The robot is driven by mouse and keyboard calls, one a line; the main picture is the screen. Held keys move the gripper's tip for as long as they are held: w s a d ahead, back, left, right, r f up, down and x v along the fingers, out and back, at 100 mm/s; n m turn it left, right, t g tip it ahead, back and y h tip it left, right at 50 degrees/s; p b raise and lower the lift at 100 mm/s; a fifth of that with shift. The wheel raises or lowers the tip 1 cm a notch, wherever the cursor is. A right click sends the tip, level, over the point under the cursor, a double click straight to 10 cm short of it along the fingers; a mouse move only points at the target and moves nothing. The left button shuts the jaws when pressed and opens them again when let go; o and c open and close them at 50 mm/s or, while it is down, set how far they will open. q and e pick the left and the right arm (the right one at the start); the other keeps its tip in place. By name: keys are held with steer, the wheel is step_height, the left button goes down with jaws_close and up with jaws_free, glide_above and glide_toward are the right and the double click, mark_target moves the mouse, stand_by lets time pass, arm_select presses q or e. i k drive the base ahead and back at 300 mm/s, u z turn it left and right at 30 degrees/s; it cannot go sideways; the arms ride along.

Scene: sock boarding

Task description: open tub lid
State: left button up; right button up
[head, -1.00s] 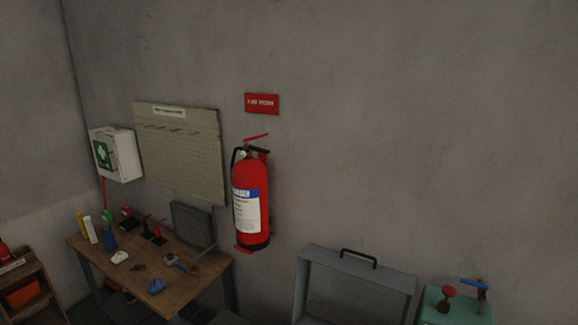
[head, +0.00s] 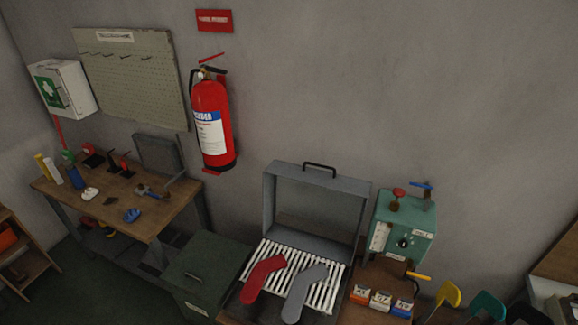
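A dark green tub (head: 172,300) stands on the floor between the wooden workbench and the grey machine in the head view. Its flat lid (head: 215,258) appears shut, and a small dark handle shows on it. A pale label is on its lower front, and the bottom of the tub is cut off by the picture edge. Neither of my grippers is in view.
Right of the tub, a grey machine (head: 318,197) has its cover raised over white slats, with a red sock (head: 263,278) and a grey sock (head: 303,293). A green control box (head: 404,228) stands beside it. The workbench (head: 130,205) is at left.

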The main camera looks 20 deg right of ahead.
mark_target(326, 247)
steer(key=u, duration=0.2)
steer(key=k, duration=0.85)
steer(key=z, duration=0.6)
